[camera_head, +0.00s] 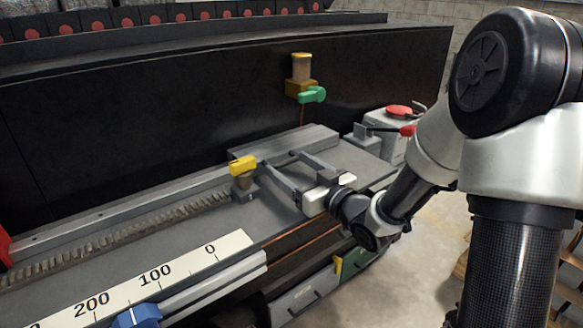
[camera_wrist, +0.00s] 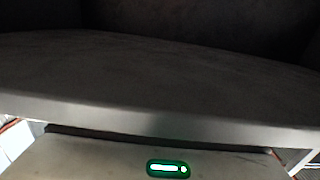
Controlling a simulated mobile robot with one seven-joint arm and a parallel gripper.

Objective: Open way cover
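A low grey metal cover (camera_head: 310,135), which looks like the way cover, lies along the back of the machine bed in the head view. My gripper (camera_head: 283,161) is at its front edge, fingers spread wide and pointing towards it. Nothing shows between the fingers; I cannot tell whether the tips touch the cover. In the wrist view a broad dark grey surface with a paler front edge (camera_wrist: 160,118) fills the middle, close to the camera, probably the cover. My gripper body with a green light is below it; the fingertips are hidden there.
A yellow-handled knob (camera_head: 243,167) stands just left of my gripper. A green-handled valve (camera_head: 311,94) is on the black back wall. A grey box with red parts (camera_head: 397,115) is at right. A toothed rack (camera_head: 125,232) and numbered scale (camera_head: 155,275) run left.

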